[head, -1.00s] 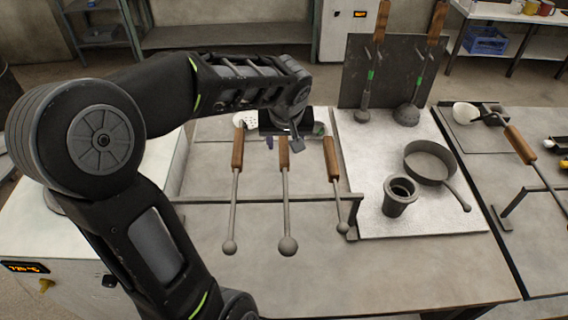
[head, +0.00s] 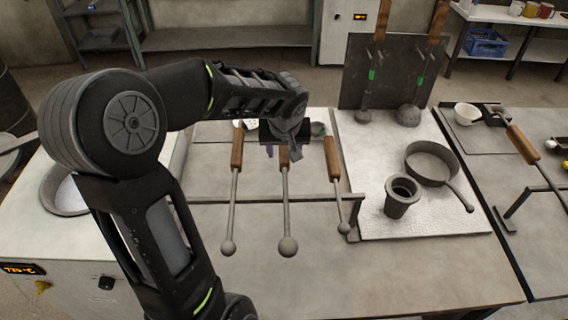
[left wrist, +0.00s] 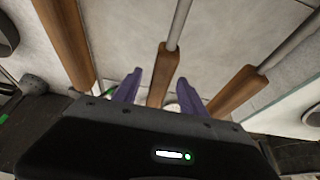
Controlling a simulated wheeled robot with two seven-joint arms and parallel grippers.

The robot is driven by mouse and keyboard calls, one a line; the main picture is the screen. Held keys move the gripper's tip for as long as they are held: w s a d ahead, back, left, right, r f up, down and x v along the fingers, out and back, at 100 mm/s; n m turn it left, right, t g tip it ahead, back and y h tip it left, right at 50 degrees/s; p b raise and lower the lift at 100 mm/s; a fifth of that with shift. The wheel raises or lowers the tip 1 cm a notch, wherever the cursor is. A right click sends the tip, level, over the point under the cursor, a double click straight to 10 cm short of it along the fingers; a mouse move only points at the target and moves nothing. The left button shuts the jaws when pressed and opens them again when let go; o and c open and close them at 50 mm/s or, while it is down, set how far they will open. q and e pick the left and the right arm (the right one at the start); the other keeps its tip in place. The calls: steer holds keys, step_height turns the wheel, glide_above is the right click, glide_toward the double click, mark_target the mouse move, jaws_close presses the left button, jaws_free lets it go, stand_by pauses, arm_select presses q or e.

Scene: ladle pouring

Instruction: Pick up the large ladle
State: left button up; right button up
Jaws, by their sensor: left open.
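Three ladles with wooden handles and grey rods ending in round heads lie side by side across a low rack (head: 262,198). The middle ladle (head: 288,246) has the largest-looking head, so I take it as the large ladle. My left gripper (head: 284,151) is open at the far end of its handle. In the left wrist view the purple fingers (left wrist: 158,92) stand on either side of the middle wooden handle (left wrist: 163,75), apart from it as far as I can tell. The left ladle (head: 229,247) and right ladle (head: 343,227) flank it. My right gripper is not in view.
A pan (head: 431,163) and a dark cup (head: 402,197) stand on a pale board right of the rack. Behind them a dark upright panel (head: 395,65) has tools leaning on it. The table's front is clear.

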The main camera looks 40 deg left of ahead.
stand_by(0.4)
arm_select(q)
jaws_close()
stand_by(0.4)
stand_by(0.8)
steer(key=shift+w+r, duration=0.1)
steer(key=shift+r, duration=0.1)
